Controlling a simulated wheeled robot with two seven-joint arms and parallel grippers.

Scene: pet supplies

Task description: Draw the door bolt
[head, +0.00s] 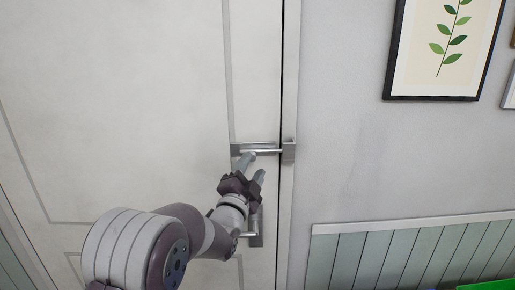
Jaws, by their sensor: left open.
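The door bolt (265,151) is a silver horizontal bar on a plate at the right edge of the white door (130,80). Its right end is at the keeper (289,151) on the door frame, across the gap. My left gripper (254,168) is open, just below and in front of the bolt, with its fingers pointing up towards it. One fingertip overlaps the bolt's left part in the picture; I cannot tell whether it touches. My right gripper is not in view.
A door handle (255,238) sits below the bolt, partly hidden behind my left wrist. To the right is a grey wall (345,150) with a framed leaf picture (432,72) and green panelling (410,252) below. A green object (487,285) shows at the bottom right corner.

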